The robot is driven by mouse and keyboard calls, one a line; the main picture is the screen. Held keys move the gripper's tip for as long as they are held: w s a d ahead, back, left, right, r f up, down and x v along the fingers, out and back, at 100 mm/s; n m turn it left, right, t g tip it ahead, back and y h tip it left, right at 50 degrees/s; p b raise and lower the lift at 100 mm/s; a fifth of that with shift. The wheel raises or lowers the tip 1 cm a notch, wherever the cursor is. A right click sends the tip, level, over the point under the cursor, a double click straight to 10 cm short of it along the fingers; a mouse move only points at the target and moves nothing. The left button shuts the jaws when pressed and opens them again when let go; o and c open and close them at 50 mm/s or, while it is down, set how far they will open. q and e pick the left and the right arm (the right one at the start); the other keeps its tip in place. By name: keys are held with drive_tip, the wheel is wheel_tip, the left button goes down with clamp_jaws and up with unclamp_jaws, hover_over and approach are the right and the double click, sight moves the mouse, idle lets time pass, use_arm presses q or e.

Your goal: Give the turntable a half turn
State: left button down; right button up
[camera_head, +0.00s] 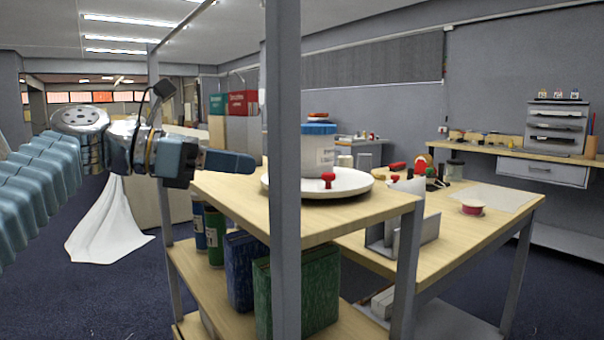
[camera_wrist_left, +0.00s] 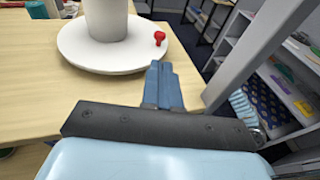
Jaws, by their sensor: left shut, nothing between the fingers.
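The turntable (camera_head: 350,190) is a white round plate on the wooden shelf top. A white jar with a blue lid (camera_head: 319,148) stands on it, partly hidden by a grey post. A red knob (camera_head: 328,180) sits near its rim. In the left wrist view the turntable (camera_wrist_left: 85,57) is at upper left with the red knob (camera_wrist_left: 160,37) at its right edge. My right gripper is out of view.
A grey upright post (camera_head: 284,240) stands in front of the turntable, and another post (camera_head: 406,270) is at the shelf's right corner. Books (camera_head: 318,290) and bottles (camera_head: 215,235) fill the lower shelf. A wooden table (camera_head: 440,220) with several items stands to the right.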

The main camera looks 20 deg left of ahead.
sight(304, 191)
use_arm(q)
drive_tip(key=x, duration=1.1)
drive_tip(key=shift+p, duration=0.3)
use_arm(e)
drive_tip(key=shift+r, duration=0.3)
use_arm(q)
drive_tip(key=shift+s, duration=0.1)
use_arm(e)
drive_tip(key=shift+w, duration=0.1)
